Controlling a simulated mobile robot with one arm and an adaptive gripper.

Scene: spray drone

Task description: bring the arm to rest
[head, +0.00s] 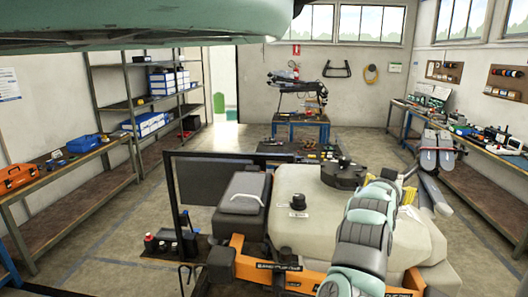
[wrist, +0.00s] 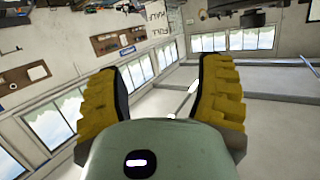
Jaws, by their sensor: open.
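My gripper (wrist: 160,72) shows in the wrist view with its two yellow, ridged fingers spread apart. Nothing is between them, only the far wall and windows beyond. In the head view my teal and grey arm (head: 368,228) rises at the lower right, in front of the spray drone. The drone has a pale tank (head: 310,215) with a black round lid (head: 344,173), a grey box (head: 245,192) and an orange frame (head: 275,270). My arm hides part of the tank. I cannot clearly make out the gripper's fingers in the head view.
A shelf rack (head: 130,104) and a bench with an orange toolbox (head: 17,178) stand along the left wall. A blue table (head: 298,118) stands at the back. A long workbench (head: 480,143) lines the right wall. Open floor (head: 110,225) lies left of the drone.

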